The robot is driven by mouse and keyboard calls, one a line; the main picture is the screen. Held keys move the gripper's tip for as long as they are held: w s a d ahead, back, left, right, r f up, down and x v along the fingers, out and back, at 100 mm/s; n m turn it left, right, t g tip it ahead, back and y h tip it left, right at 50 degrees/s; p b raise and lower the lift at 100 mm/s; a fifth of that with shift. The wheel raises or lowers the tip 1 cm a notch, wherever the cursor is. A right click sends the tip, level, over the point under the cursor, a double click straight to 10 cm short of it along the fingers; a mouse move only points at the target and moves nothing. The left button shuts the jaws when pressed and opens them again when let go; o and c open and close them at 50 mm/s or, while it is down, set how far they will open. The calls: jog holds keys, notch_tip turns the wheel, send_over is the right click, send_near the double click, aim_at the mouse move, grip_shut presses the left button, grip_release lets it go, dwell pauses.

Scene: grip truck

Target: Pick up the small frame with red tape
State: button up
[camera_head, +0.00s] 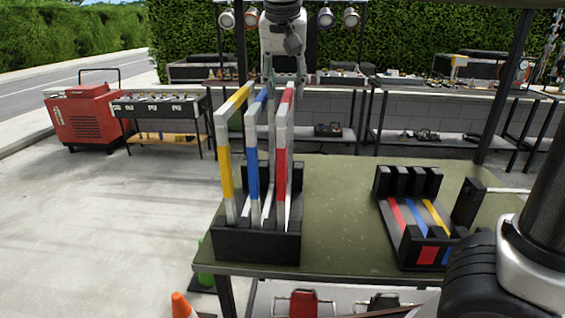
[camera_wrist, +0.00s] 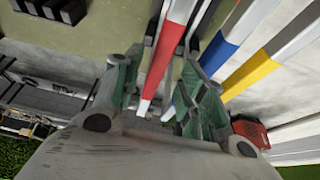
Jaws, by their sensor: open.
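The frame with red tape (camera_head: 282,145) stands upright at the right of three taped frames in a black slotted rack (camera_head: 258,246) on the green table. My gripper (camera_head: 288,80) is above its top far end, pointing down, with its fingers open. In the wrist view, the red-taped bar (camera_wrist: 172,42) runs between the two open green fingers of my gripper (camera_wrist: 163,98). Whether either finger touches the bar cannot be told. The blue-taped frame (camera_head: 253,160) and the yellow-taped frame (camera_head: 226,165) stand upright to its left, close beside it.
A second black rack (camera_head: 408,182) at the right of the table (camera_head: 335,215) has red, blue and yellow strips. The tabletop between the racks is clear. A red machine (camera_head: 85,118) and workbenches stand behind. An orange cone (camera_head: 181,306) is at the front left.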

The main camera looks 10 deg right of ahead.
aim_at(287, 95)
jog(key=x, duration=0.5)
jog(key=shift+w+d+f, duration=0.1)
jog(key=shift+d+f, duration=0.05)
jog(key=shift+f, duration=0.1)
jog(key=shift+f, duration=0.25)
jog(key=shift+c, duration=0.2)
grip_shut()
dwell(0.3)
